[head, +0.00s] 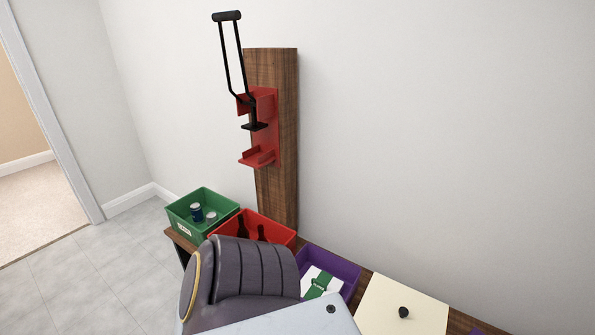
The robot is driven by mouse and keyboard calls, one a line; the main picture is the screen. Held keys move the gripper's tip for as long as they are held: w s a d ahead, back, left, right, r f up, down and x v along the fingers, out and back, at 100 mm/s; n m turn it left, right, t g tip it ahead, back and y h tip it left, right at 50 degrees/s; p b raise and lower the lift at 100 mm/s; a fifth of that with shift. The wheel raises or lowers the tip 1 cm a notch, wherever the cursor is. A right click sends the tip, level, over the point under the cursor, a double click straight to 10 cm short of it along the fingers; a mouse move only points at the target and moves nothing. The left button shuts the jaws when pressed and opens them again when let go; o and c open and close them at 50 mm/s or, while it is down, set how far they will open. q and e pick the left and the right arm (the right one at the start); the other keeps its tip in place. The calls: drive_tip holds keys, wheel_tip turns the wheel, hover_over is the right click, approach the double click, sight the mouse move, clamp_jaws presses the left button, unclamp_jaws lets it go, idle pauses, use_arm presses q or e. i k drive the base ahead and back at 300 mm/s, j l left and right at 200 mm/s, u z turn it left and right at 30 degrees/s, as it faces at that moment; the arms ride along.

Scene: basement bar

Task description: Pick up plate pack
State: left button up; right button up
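What looks like the plate pack (312,276), a white pack with a green band, lies inside a purple bin (340,268) on a wooden bench top at the lower middle of the head view. Its near left part and the bin's near side are hidden behind a grey ribbed part and a pale panel, which look like parts of my own arm. Neither of my grippers shows in the head view. Nothing in view is seen holding the pack.
A green bin (186,222) with cans and a red bin (279,232) with dark bottles stand left of the purple bin. A cream board (385,300) with a black knob lies right. A red can crusher (264,135) on a wooden post rises behind. Tiled floor is clear at left.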

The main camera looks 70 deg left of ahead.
sight(316, 283)
drive_tip(key=u, duration=2.1)
